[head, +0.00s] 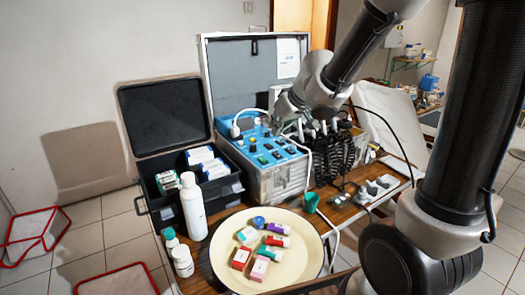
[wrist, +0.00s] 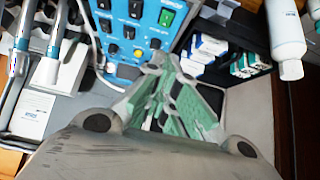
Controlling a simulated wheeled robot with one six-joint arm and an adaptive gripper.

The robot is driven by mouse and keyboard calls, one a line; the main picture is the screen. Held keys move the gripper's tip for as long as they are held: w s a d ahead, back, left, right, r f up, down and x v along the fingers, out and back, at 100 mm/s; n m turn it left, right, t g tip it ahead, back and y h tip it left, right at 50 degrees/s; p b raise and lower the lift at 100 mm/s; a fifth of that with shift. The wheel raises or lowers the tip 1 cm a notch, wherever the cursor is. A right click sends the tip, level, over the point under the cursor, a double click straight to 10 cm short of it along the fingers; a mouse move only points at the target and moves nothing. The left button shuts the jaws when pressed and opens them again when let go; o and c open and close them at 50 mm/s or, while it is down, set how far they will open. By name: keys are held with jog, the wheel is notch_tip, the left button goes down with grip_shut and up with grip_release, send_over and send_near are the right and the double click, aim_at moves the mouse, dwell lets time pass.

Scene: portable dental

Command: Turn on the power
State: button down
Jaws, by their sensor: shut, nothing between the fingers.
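The portable dental unit is an open case with a blue control panel (head: 262,148) of knobs and buttons. It also shows in the wrist view (wrist: 120,72). A bright green rocker switch (wrist: 166,17) sits at the panel's edge in the wrist view. I cannot tell whether it is lit or which way it is pressed. My gripper (wrist: 168,75) is shut and empty, its green-padded fingers over the panel's edge and apart from the switch in the picture. In the head view, my gripper (head: 283,108) is above the panel's back right side, its fingertips hard to make out.
A black open box (head: 168,208) with cartons stands left of the unit. A white bottle (head: 193,207) stands in front of it. A cream round tray (head: 232,278) with small boxes lies in front. Black coiled hoses (head: 335,155) and handpieces crowd the unit's right side.

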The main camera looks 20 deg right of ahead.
dwell(0.4)
send_over(265, 160)
notch_tip(265, 160, down, 8)
jog(key=shift+a+f, duration=0.1)
jog(key=shift+s+f, duration=0.2)
jog(key=shift+f, duration=1.45)
